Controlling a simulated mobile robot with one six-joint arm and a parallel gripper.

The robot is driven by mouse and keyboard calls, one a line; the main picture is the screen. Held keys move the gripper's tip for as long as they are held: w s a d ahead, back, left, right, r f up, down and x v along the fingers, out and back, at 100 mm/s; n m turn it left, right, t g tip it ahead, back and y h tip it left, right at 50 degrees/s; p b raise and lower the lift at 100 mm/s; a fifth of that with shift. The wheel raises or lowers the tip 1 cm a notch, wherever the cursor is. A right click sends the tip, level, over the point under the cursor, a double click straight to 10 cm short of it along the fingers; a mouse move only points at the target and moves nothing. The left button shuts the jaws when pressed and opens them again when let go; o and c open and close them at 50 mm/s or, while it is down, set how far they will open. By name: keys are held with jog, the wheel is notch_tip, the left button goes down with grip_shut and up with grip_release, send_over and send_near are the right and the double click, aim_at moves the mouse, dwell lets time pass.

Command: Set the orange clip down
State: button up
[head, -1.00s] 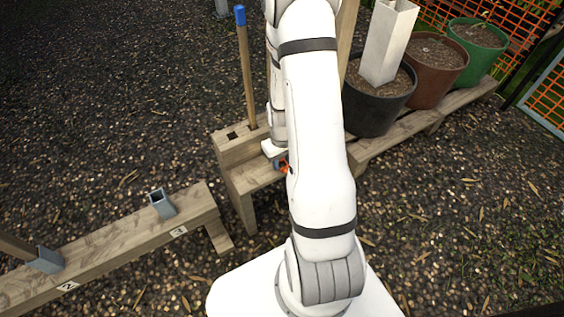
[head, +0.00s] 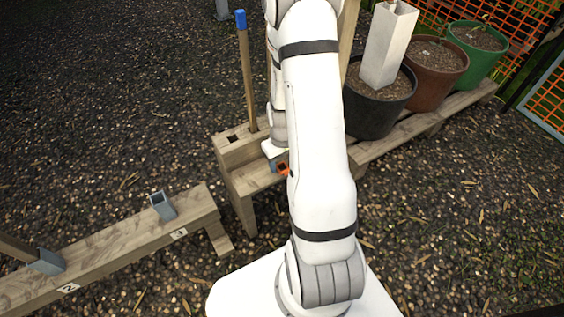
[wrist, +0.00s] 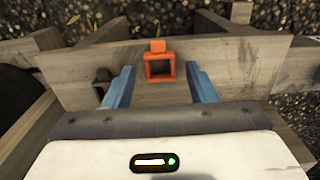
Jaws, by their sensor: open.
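The orange clip (wrist: 159,66), a small square frame with a tab on top, sits between and beyond my gripper's blue fingers in the wrist view, with a gap to each finger. It appears to rest on the wooden bench (wrist: 215,60). My gripper (wrist: 160,85) is open. In the head view the orange clip (head: 282,169) shows on the bench, beside my gripper (head: 274,160), which my arm partly hides.
A wooden stake with a blue top (head: 246,75) stands in the bench's raised block. Black (head: 378,115), brown (head: 436,75) and green (head: 477,50) pots stand to the right. A lower beam (head: 115,245) with grey square sockets lies at left.

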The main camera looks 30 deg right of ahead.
jog(key=s+a+r+p, duration=0.2)
jog(key=a+r, duration=0.1)
jog(key=r, duration=0.8)
jog(key=s+a+r+p, duration=0.1)
jog(key=a+r+p, duration=0.15)
jog(key=r, duration=0.85)
jog(key=s+a+r+t+b, duration=0.1)
jog(key=s+a+r, duration=0.6)
jog(key=s, duration=0.1)
jog(key=shift+s+r, duration=0.4)
jog(key=shift+c, duration=0.5)
